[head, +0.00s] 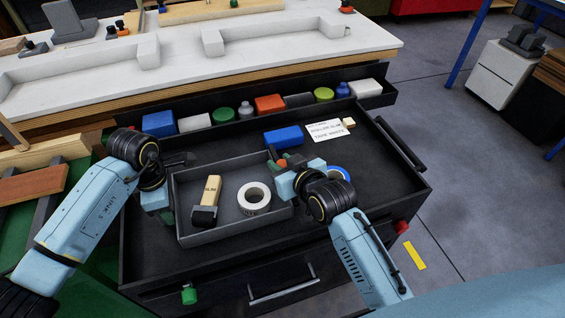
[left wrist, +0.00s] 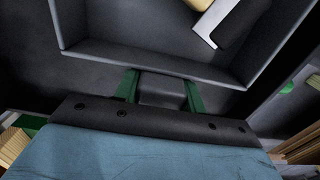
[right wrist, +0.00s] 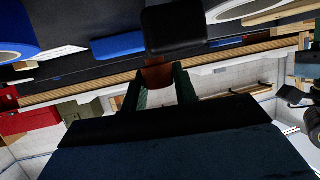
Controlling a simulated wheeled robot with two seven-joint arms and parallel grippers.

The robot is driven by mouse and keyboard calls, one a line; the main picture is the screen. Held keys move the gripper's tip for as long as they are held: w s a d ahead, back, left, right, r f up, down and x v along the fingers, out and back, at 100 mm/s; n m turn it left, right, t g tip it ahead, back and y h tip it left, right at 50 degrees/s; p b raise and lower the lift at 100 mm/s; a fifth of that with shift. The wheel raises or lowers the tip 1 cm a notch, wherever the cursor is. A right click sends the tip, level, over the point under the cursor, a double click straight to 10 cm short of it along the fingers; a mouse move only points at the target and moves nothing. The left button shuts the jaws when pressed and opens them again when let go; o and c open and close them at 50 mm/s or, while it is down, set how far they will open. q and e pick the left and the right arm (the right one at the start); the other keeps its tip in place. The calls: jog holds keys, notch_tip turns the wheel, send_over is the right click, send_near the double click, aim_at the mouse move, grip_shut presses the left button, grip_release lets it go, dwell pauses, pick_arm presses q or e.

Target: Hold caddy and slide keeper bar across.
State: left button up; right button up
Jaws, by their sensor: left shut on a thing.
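The grey caddy (head: 222,237) sits in the open black drawer, with a wood-and-dark tool (head: 207,203) and a white tape roll (head: 254,198) inside. My left gripper (left wrist: 160,88) is shut on the dark tab on the caddy's left wall. My right gripper (head: 284,166) is by the caddy's far right corner, its fingers apart around a small orange-brown piece (right wrist: 158,75); contact is unclear. A dark block (right wrist: 174,28) shows just beyond those fingers in the right wrist view. I cannot make out the keeper bar for certain.
A blue block (head: 284,137), a written white card (head: 327,131) and a blue-edged roll (head: 339,173) lie in the drawer near my right gripper. Several coloured items line a dark rail (head: 373,102) behind. The drawer's right floor (head: 388,170) is clear.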

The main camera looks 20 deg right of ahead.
grip_shut()
jog(key=a, duration=0.7)
jog(key=o, duration=0.6)
grip_release()
jog(key=shift+d, duration=0.1)
jog(key=shift+s, duration=0.1)
jog(key=v, duration=1.2)
jog(key=shift+r, duration=0.1)
